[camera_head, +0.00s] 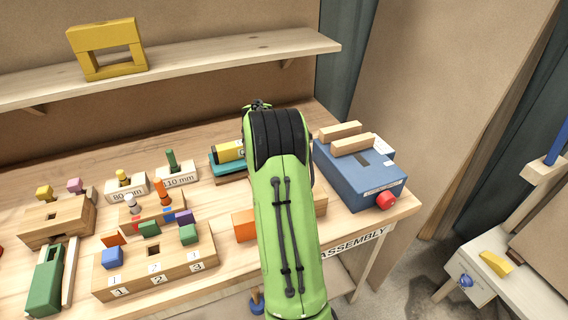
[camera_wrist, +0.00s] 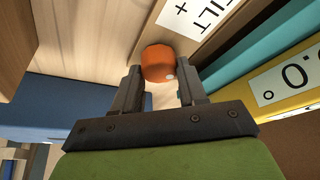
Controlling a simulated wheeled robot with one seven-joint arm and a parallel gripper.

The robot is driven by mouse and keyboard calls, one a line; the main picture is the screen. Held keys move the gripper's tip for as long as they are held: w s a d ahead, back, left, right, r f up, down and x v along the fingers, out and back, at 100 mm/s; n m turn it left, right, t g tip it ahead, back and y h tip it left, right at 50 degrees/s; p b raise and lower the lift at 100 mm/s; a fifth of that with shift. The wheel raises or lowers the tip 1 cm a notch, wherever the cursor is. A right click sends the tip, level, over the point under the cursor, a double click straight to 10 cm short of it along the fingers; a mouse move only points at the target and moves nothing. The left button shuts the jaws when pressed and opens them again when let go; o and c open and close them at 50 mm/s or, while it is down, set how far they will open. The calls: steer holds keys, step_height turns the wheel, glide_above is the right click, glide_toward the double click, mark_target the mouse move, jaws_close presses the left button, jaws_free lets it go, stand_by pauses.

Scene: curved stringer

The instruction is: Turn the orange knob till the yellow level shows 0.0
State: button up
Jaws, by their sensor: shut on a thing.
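The orange knob (camera_wrist: 158,63) sits between the fingertips of my gripper (camera_wrist: 158,82) in the wrist view, with a finger on each side. My gripper is shut on it. A small pale dot shows on the knob's right side. The yellow level (camera_wrist: 292,108) lies along a teal block (camera_wrist: 245,60) at the right of the wrist view. Its white display shows zeros with a dot, partly cut by the frame edge. In the head view, the level (camera_head: 229,152) and teal block (camera_head: 229,171) show left of my arm, which hides the knob and gripper.
A white label (camera_wrist: 195,15) reading "TILT +" in part lies beside the knob. A blue box (camera_head: 358,176) with a red knob (camera_head: 386,201) stands right of my arm. Wooden blocks with coloured pegs fill the bench's left. A shelf (camera_head: 200,62) runs behind.

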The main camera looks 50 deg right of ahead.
steer(key=shift+m, duration=0.4)
steer(key=o, duration=1.1)
steer(key=shift+c, duration=0.2)
steer(key=p+v, duration=0.3)
steer(key=v, duration=1.2)
steer(key=shift+w+r+p, duration=0.3)
steer(key=shift+r+p, duration=0.05)
steer(key=shift+r, duration=0.05)
